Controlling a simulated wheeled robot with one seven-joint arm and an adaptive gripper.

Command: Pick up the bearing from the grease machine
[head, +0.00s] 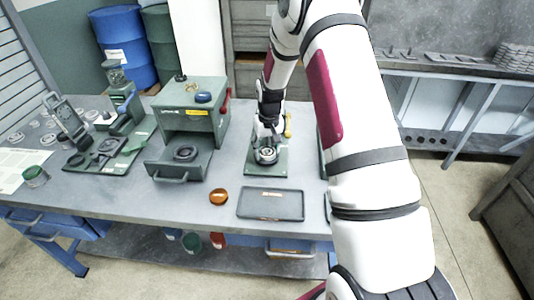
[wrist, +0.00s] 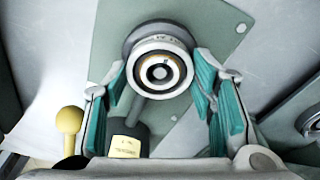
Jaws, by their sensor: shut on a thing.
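The bearing (wrist: 160,68) is a pale metal ring with a dark centre. In the wrist view it sits at top middle, over a dark round seat of the grease machine. In the head view the bearing (head: 267,155) is small, just below my gripper (head: 268,138). The grease machine has a green base plate (head: 283,167), which also shows in the wrist view (wrist: 215,35). My gripper (wrist: 160,85), with teal finger pads, is shut on the bearing, one finger at each side. I cannot tell whether the bearing still touches its seat.
A dark grey tray (head: 270,204) and an orange round dish (head: 219,196) lie in front. A green box machine (head: 193,120) with an open drawer stands to the left. A yellow-knobbed handle (wrist: 70,120) is close to my gripper at left.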

